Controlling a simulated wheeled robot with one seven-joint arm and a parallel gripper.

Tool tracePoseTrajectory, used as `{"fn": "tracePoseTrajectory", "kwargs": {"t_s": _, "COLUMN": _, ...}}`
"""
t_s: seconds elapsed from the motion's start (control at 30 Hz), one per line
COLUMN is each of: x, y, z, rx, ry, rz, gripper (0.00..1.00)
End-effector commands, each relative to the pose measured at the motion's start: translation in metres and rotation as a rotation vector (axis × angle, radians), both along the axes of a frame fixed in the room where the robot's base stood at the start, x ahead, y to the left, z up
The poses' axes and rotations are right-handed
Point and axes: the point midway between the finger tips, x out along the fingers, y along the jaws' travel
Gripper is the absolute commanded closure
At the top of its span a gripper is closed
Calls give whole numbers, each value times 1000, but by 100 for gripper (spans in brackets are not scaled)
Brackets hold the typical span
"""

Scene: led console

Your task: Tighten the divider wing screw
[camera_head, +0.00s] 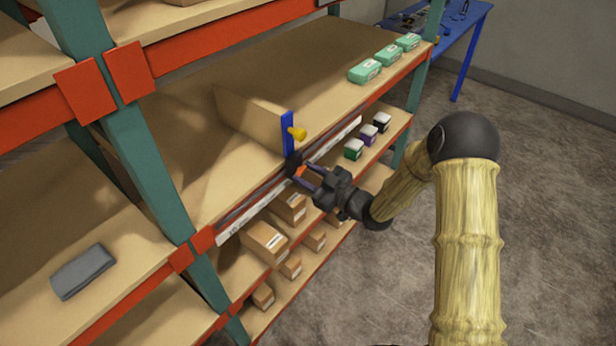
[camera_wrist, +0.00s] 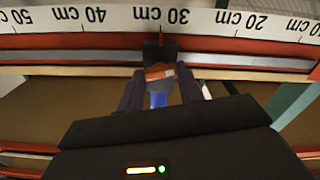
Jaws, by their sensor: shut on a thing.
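The divider (camera_head: 250,115) is a tan panel standing upright on the shelf, with a blue post (camera_head: 287,134) at its front end. Below the post, a dark carriage (camera_head: 292,163) sits on the shelf's front rail. An orange flat piece on it looks like the wing screw (camera_wrist: 158,72). My gripper (camera_head: 304,174) is shut on this orange piece, one finger on each side. In the wrist view the carriage lies near the 30 cm mark, and a bit of blue shows between my fingers. The screw's thread is hidden.
A white centimetre scale (camera_wrist: 115,16) runs along the rail. Green boxes (camera_head: 365,71) stand at the shelf's far right. Cardboard boxes (camera_head: 265,242) and small coloured boxes (camera_head: 368,134) stand on the shelf below. A grey folded cloth (camera_head: 83,271) lies at left. Floor at right is clear.

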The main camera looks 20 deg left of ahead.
Motion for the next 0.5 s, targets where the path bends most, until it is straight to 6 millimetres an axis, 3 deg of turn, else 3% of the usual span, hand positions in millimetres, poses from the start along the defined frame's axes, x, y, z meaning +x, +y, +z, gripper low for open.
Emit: {"fn": "tracePoseTrajectory", "kwargs": {"t_s": 0.5, "x": -1, "y": -3, "z": -6, "rx": 91, "ry": 255, "rz": -3, "gripper": 87}}
